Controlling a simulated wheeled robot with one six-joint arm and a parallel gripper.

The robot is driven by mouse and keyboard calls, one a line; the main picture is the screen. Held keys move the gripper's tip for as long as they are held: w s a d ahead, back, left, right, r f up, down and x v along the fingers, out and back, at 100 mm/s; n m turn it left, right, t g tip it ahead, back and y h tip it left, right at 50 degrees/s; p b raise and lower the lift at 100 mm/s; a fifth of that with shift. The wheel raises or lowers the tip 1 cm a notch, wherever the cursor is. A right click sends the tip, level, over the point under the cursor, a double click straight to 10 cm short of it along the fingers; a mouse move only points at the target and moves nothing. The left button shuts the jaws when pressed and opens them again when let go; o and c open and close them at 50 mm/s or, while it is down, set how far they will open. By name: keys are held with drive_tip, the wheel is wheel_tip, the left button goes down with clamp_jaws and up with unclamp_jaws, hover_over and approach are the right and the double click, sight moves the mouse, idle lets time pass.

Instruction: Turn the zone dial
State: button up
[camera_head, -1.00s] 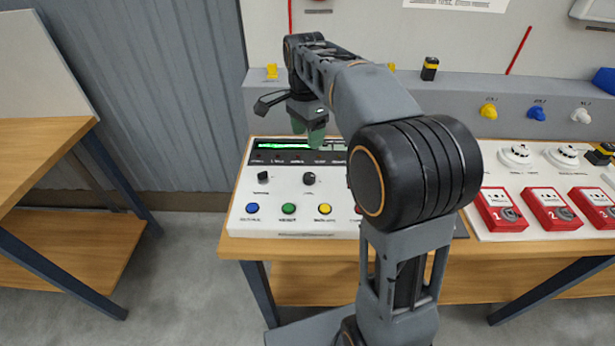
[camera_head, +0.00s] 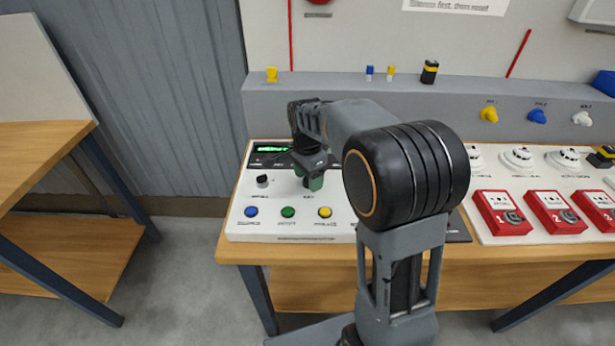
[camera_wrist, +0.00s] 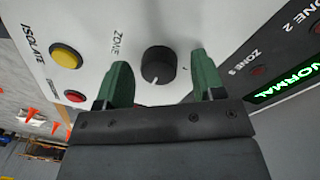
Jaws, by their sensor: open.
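The zone dial (camera_wrist: 157,62) is a round black knob with a white mark, on a white panel with the word ZONE beside it. In the wrist view its mark points down the picture, towards my gripper's palm. My gripper (camera_wrist: 161,78) is open, with one green finger on each side of the dial and a visible gap to each. In the head view my gripper (camera_head: 313,184) points down over the control panel (camera_head: 240,226) and hides the dial.
Another black knob (camera_head: 262,181) is left of my gripper. Blue (camera_head: 251,211), green (camera_head: 288,212) and yellow (camera_head: 325,212) buttons line the panel's front. The green display (camera_head: 272,149) reads NORMAL in the wrist view. Red call points (camera_head: 503,213) stand to the right.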

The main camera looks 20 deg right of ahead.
drive_tip(key=shift+c, duration=0.2)
drive_tip(key=c, duration=0.9)
drive_tip(key=shift+n, duration=0.4)
drive_tip(key=n+p, duration=0.1)
drive_tip(key=n, duration=0.3)
drive_tip(key=shift+r, duration=0.1)
drive_tip(key=n+p, duration=0.1)
drive_tip(key=n, duration=0.3)
drive_tip(key=n+p, duration=0.1)
drive_tip(key=n, duration=0.3)
drive_tip(key=shift+n+t, duration=0.3)
drive_tip(key=shift+n, duration=2.1)
drive_tip(key=shift+n+h, duration=0.3)
